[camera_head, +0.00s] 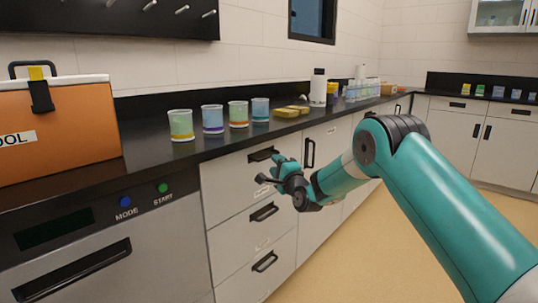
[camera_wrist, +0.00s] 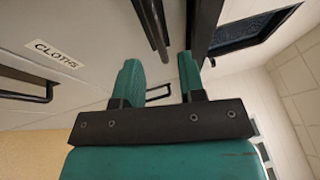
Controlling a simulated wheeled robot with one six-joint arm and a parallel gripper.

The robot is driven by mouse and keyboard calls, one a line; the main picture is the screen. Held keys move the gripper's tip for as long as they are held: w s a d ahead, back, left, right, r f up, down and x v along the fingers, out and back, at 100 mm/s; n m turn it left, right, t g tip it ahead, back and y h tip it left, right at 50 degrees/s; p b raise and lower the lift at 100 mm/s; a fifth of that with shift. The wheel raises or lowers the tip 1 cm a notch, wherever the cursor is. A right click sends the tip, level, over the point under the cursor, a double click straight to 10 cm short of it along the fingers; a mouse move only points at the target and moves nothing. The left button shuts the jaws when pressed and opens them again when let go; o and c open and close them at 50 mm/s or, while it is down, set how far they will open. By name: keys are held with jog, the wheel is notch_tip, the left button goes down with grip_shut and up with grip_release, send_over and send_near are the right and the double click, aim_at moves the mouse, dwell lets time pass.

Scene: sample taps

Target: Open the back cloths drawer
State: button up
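The cloths drawer (camera_head: 228,173) is the top one in the white drawer stack under the black counter. Its front looks flush, so it appears shut. Its dark bar handle (camera_head: 262,154) is just above and left of my gripper (camera_head: 272,171). In the wrist view the CLOTHS label (camera_wrist: 57,54) is at the upper left, and a dark handle (camera_wrist: 153,25) runs down from the top edge, lined up with the gap between my fingers (camera_wrist: 160,62). My gripper is open with nothing between the fingers. I cannot tell how far the handle is from the fingertips.
Lower drawers have their own handles (camera_head: 264,212). An orange cool box (camera_head: 60,140) and several cups (camera_head: 181,125) stand on the counter (camera_head: 150,157). A machine with MODE and START buttons (camera_head: 124,202) is at left. The floor (camera_head: 350,265) at right is clear.

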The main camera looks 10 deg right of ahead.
jog(key=shift+x, duration=3)
jog(key=shift+c, duration=0.2)
grip_shut()
